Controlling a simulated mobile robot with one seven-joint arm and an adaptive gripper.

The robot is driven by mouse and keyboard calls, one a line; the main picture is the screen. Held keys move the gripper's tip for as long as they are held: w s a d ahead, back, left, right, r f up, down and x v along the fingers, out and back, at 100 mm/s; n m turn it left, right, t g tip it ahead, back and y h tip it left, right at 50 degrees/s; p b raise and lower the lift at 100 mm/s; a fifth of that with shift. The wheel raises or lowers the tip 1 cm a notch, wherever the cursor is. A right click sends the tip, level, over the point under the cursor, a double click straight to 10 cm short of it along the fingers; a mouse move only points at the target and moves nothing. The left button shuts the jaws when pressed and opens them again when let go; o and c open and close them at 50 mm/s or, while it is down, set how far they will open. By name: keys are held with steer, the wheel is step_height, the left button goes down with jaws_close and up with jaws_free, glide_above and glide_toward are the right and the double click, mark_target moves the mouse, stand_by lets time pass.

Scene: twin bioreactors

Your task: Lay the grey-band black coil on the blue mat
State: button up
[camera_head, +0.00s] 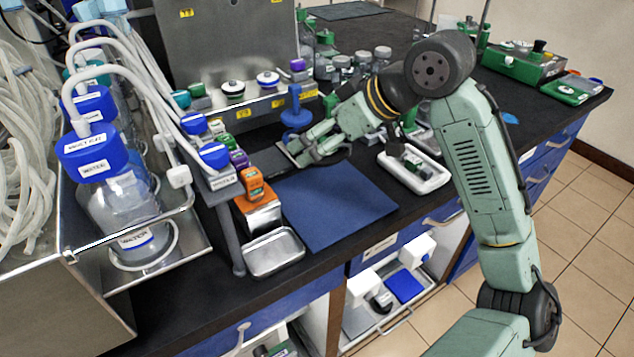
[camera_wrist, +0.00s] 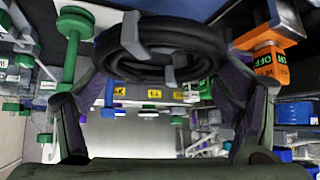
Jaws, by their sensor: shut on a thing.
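The black coil (camera_wrist: 190,45) with grey bands fills the upper middle of the wrist view. It sits between the two fingers of my gripper (camera_wrist: 165,75), which is shut on it. In the head view my gripper (camera_head: 297,152) is low over the dark bench, just beyond the far edge of the blue mat (camera_head: 338,208). A dark curve of the coil shows by the fingers there, but most of it is hard to make out. The mat lies flat, and its visible surface is bare.
An orange device (camera_head: 252,184) and an empty metal tray (camera_head: 273,253) stand left of the mat. A white tray (camera_head: 437,181) with dark items is to its right. A blue stand (camera_head: 295,112) rises behind my gripper. Bottles (camera_head: 122,205) and tubing crowd the left.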

step_height(320, 180, down, 9)
steer(key=shift+r+p, duration=0.2)
steer(key=shift+p, duration=0.15)
steer(key=shift+f, duration=0.1)
steer(key=shift+f, duration=0.15)
steer(key=o, duration=1.1)
steer(key=shift+c, duration=0.2)
steer(key=shift+d+r, duration=0.1)
steer(key=shift+r, duration=0.25)
steer(key=b+v, duration=0.2)
steer(key=v, duration=1)
steer(key=shift+f, duration=0.1)
